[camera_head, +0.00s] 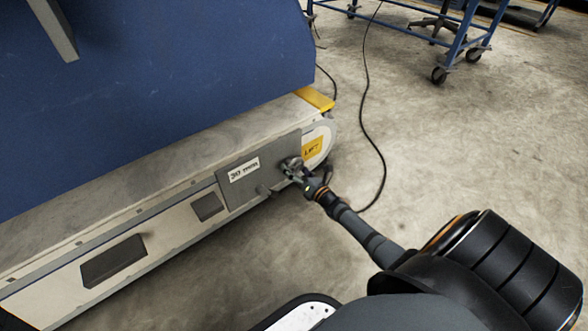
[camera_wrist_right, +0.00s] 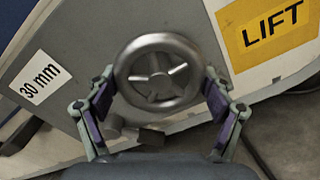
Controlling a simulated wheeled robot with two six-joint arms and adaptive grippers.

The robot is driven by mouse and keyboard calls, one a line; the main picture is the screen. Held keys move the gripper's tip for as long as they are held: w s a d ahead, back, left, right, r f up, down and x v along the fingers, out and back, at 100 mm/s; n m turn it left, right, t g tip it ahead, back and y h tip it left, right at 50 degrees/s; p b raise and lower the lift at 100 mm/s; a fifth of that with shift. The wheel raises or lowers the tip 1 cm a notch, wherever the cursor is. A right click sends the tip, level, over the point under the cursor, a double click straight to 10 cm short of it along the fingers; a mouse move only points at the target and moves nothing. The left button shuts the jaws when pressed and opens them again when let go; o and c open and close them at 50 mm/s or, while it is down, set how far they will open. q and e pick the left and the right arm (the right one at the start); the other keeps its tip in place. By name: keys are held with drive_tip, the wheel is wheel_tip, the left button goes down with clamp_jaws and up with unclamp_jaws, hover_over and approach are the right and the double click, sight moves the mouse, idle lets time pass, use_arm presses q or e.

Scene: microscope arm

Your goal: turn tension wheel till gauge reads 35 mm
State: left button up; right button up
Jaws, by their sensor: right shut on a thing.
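The tension wheel (camera_wrist_right: 158,72) is a round metal handwheel with spokes, on a grey plate (camera_wrist_right: 85,40) at the low end of the machine. My right gripper (camera_wrist_right: 158,95) is shut on the wheel, one finger at each side of its rim. In the head view the right gripper (camera_head: 294,170) covers most of the wheel. A white label (camera_wrist_right: 41,79) left of the wheel reads 30 mm; it also shows in the head view (camera_head: 244,170). My left gripper is not in view.
A yellow LIFT label (camera_head: 313,148) is right of the wheel. A small knob or block (camera_head: 264,190) sits low on the plate. A black cable (camera_head: 366,100) lies on the floor behind. A blue wheeled cart (camera_head: 455,45) stands at the back. The floor at right is clear.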

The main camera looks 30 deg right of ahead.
drive_tip(key=shift+n, duration=0.4)
drive_tip(key=o, duration=1.1)
drive_tip(key=shift+c, duration=0.2)
drive_tip(key=s, duration=1.2)
drive_tip(key=shift+d, duration=0.45)
